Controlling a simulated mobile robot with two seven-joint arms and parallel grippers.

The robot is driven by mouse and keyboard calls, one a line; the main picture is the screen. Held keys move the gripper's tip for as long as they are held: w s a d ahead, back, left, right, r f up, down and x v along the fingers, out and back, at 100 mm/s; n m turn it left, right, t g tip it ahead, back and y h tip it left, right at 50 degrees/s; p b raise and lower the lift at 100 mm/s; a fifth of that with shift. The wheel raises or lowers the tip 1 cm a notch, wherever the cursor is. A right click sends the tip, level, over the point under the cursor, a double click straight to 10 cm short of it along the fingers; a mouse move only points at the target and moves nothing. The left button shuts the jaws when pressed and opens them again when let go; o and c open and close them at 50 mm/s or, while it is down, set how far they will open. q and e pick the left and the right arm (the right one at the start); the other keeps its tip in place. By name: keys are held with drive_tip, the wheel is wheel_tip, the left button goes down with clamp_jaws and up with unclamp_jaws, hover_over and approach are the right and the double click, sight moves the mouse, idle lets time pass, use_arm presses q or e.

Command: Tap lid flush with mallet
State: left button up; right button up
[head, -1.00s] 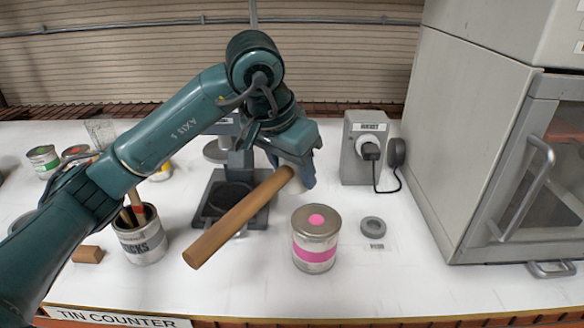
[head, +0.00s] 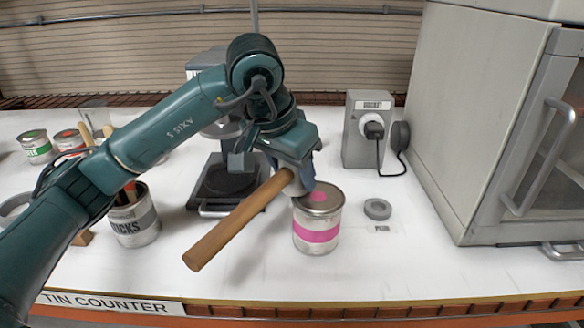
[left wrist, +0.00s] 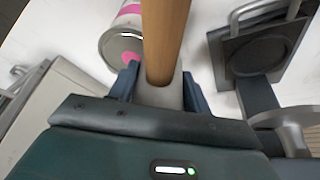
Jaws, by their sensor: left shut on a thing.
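The tin (head: 316,232) with a pink band stands upright on the white counter. Its metal lid (head: 333,200) has a pink dot, partly covered by my gripper; I cannot tell whether the lid is flush. My left gripper (head: 300,182) is shut on the mallet (head: 236,222), whose brown wooden length slants down to the left. In the left wrist view the wood (left wrist: 165,40) runs out from a pale grey part between the fingers (left wrist: 160,90). The gripper is at the lid's left back edge; I cannot tell whether anything touches the lid. The tin (left wrist: 112,38) shows left of the wood there.
A grey ring (head: 377,209) lies right of the tin. A grey socket box (head: 366,140) with a cable stands behind. A large grey cabinet (head: 465,130) bounds the right. A can of sticks (head: 136,222) and a dark-based stand (head: 205,195) are left. The front counter is clear.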

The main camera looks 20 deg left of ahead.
use_arm(q)
drive_tip(key=shift+f+p, duration=0.1)
drive_tip(key=shift+p, duration=0.3)
wheel_tip(320, 180, up, 5)
drive_tip(key=p, duration=0.3)
drive_tip(key=shift+f, duration=0.15)
use_arm(e)
wheel_tip(320, 180, up, 2)
drive_tip(key=shift+w+r, duration=0.1)
drive_tip(key=shift+r, duration=0.15)
drive_tip(key=shift+d, duration=0.1)
